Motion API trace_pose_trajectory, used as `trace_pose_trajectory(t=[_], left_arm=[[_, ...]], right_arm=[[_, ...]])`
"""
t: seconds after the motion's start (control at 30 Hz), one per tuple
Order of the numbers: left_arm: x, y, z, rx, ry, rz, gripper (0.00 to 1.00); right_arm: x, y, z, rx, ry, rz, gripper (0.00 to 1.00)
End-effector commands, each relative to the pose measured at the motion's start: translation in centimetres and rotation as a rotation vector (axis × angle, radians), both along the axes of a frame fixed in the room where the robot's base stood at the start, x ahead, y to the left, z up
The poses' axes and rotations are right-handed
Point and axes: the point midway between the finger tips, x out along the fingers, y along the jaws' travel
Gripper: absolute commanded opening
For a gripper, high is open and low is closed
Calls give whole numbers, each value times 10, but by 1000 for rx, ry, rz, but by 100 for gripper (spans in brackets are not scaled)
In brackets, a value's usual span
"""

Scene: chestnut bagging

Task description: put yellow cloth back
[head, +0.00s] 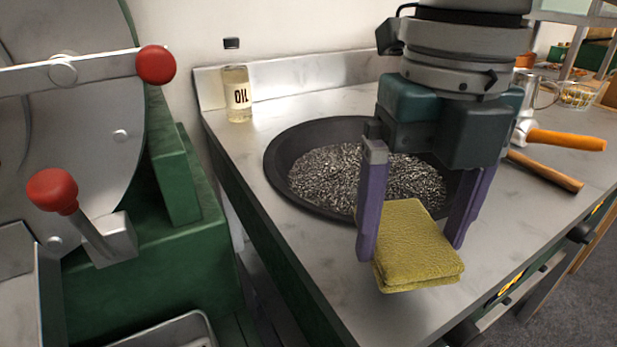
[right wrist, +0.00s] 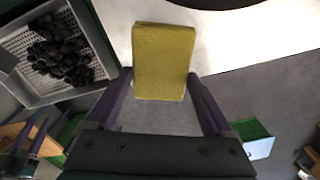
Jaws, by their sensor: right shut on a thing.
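The yellow cloth (head: 418,247) is a folded, textured pad between the purple fingers of my right gripper (head: 412,246). The gripper is shut on it. In the head view the cloth appears in front of the dark pan, over the front part of the metal counter (head: 310,270). Its height above the counter is hard to tell. In the right wrist view the cloth (right wrist: 163,62) sticks out past the fingertips, across the counter's edge, with floor showing below it.
A wide black pan (head: 278,165) of grey bits stands behind the cloth. An oil bottle (head: 237,95) stands at the back left. Orange-handled (head: 567,139) and wooden-handled (head: 545,170) tools lie right. A green machine (head: 150,260) fills the left. A grey crate (right wrist: 98,52) holds dark lumps.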

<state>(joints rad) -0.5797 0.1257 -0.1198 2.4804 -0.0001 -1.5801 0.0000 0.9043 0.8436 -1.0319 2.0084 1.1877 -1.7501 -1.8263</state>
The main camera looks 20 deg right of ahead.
Motion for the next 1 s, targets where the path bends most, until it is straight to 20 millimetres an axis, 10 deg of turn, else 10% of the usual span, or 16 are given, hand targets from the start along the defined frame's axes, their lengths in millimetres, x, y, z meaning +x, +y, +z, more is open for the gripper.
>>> trace_pose_trajectory(t=[0.3,0.63,0.67,1.0], left_arm=[[0,-1,-13,-2,0,1,50],[0,-3,-12,-10,1,6,50],[0,-3,-12,-11,1,7,50],[0,-3,-12,-10,1,6,50]], right_arm=[[-1,0,-42,0,2,0,42],[0,0,-45,0,0,0,42],[0,0,-45,0,0,0,90],[0,0,-43,0,0,0,100]])
